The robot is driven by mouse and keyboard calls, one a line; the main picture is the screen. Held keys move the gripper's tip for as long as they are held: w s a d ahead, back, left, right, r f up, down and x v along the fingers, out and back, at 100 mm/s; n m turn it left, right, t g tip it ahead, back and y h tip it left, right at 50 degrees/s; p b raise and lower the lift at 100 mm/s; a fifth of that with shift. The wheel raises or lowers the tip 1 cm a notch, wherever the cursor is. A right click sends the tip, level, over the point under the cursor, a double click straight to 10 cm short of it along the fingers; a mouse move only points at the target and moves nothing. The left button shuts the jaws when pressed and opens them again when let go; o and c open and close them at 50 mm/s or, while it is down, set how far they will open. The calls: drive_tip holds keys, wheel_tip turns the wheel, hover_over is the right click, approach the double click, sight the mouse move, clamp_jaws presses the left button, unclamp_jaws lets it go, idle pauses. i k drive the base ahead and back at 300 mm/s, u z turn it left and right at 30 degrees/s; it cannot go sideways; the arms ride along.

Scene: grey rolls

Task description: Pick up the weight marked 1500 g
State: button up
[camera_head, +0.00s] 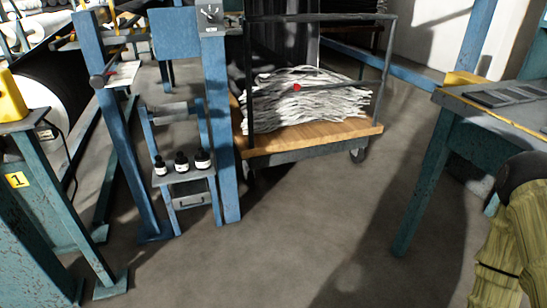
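Three small black weights with white labels stand upright in a row on a small grey shelf (176,178) of a blue frame. They are the left weight (160,166), the middle weight (181,163) and the right weight (203,160). The right one looks the largest and the left one the smallest. The labels are too small to read, so I cannot tell which is marked 1500 g. My gripper is not in view.
Blue posts (222,130) flank the shelf. A wheeled cart (318,137) with a wooden deck holds a grey-white pile (305,98) behind it. A teal table (500,110) stands at right. The concrete floor (300,235) in front is clear.

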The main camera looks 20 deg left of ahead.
sight(203, 159)
drive_tip(key=z, duration=1.4)
drive_tip(key=k, duration=1.9)
drive_tip(key=u, duration=2.05)
drive_tip(key=i, duration=0.9)
drive_tip(key=u, duration=0.1)
